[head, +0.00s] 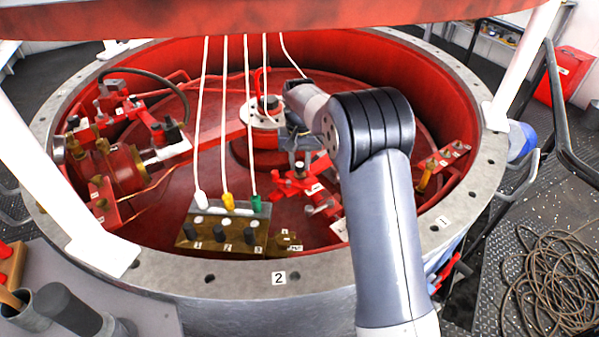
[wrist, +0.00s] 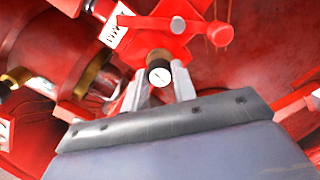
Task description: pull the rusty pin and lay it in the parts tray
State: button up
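My gripper (wrist: 158,86) is open in the wrist view, its two pale fingers apart. Between and just beyond the fingertips is a short dark reddish-brown stub with a round white face (wrist: 159,76), on a red fitting (wrist: 160,40). I cannot tell whether this stub is the rusty pin, or whether the fingers touch it. In the head view my gripper (head: 294,152) is small beneath my wrist, just above the red fitting (head: 297,184). I cannot make out a parts tray for certain in either view.
The round well has a grey bolted rim (head: 190,275). A brown socket box (head: 222,232) with white, yellow and green plugs on hanging cords stands inside. Brass machinery (head: 118,172) is at left, a red bracket (head: 440,165) at right. Coiled rope (head: 550,285) lies outside.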

aim_at(300, 164)
jog(key=c, duration=0.5)
jog(key=shift+r, duration=0.15)
jog(key=shift+r+p, duration=2.4)
jog(key=shift+r, duration=0.25)
